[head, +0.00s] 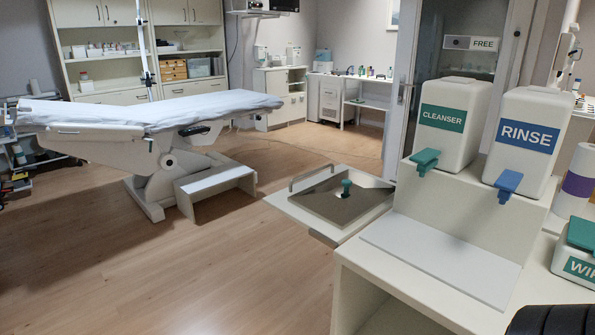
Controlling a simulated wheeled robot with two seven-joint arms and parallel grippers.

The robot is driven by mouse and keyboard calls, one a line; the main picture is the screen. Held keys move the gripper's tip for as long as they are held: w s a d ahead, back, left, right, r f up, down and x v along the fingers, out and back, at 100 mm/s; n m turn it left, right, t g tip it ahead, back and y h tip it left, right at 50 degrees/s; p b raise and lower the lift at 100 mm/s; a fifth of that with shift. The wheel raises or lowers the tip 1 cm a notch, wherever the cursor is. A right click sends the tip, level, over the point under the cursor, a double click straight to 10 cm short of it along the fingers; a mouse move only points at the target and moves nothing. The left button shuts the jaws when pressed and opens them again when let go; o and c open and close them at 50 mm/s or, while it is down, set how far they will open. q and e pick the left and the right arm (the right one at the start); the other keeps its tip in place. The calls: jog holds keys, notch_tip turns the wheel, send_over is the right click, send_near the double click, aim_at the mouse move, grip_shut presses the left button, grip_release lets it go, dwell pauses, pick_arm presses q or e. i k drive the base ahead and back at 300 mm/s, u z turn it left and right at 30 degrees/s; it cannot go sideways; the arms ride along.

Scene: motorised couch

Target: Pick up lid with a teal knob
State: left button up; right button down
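The lid (322,205) is a flat grey-brown panel with an upright teal knob (346,189) on its top. It lies on a pale shelf-like basin top (284,203) in the middle of the head view, left of the white counter. A curved metal rail or handle (310,174) stands at its back left edge. What is under the lid is hidden. Nothing touches the knob. No gripper fingers show in the head view, on either side.
The white counter (375,275) at right carries a CLEANSER dispenser (450,120), a RINSE dispenser (524,140) and a wipes box (575,262). A dark ribbed part cuts into the lower right corner. A motorised couch (150,115) with a step (215,188) stands left; wooden floor is free in front.

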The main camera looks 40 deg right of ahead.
aim_at(340, 200)
jog(key=i, duration=1.4)
jog(key=z, duration=2.75)
